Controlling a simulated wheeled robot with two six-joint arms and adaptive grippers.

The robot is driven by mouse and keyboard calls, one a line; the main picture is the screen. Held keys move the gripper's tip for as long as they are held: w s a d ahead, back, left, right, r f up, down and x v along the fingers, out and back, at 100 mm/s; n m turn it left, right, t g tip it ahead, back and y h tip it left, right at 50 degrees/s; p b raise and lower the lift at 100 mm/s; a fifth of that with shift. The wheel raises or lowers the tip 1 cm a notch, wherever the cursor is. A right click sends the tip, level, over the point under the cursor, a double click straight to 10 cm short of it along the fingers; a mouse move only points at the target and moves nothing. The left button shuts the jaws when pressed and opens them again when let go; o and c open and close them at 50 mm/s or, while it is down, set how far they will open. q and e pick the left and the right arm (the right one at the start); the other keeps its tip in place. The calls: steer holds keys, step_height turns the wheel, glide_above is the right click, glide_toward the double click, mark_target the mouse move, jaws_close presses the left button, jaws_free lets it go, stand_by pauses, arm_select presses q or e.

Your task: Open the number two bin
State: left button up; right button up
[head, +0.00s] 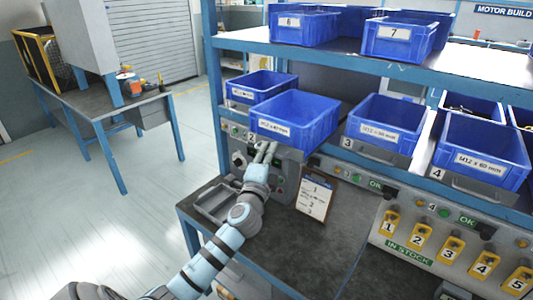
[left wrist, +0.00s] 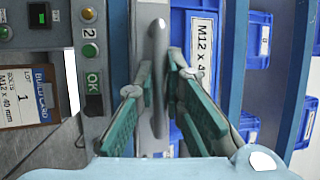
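The number two bin (head: 295,118) is a blue open-topped bin with a white M12 x 40 label, on the middle shelf. Its front stands out farther than the bins beside it. The "2" plate (head: 250,137) is at its left; the plate also shows in the left wrist view (left wrist: 93,106). My left gripper (head: 265,150) is at the bin's lower front. In the left wrist view its green-padded fingers (left wrist: 160,85) sit close on both sides of a grey bar handle (left wrist: 158,45) and appear closed on it. The handle is mostly hidden in the head view. My right gripper is not in view.
Bin three (head: 383,124) and bin four (head: 483,150) stand to the right, a smaller-looking blue bin (head: 262,88) to the left. A clipboard card (head: 315,195) and a grey tray (head: 215,198) are below, on the dark bench top. Open floor lies at the left.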

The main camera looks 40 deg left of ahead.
arm_select(q)
steer(key=o, duration=0.4)
steer(key=shift+c, duration=0.2)
steer(key=v, duration=1.2)
steer(key=shift+f, duration=0.1)
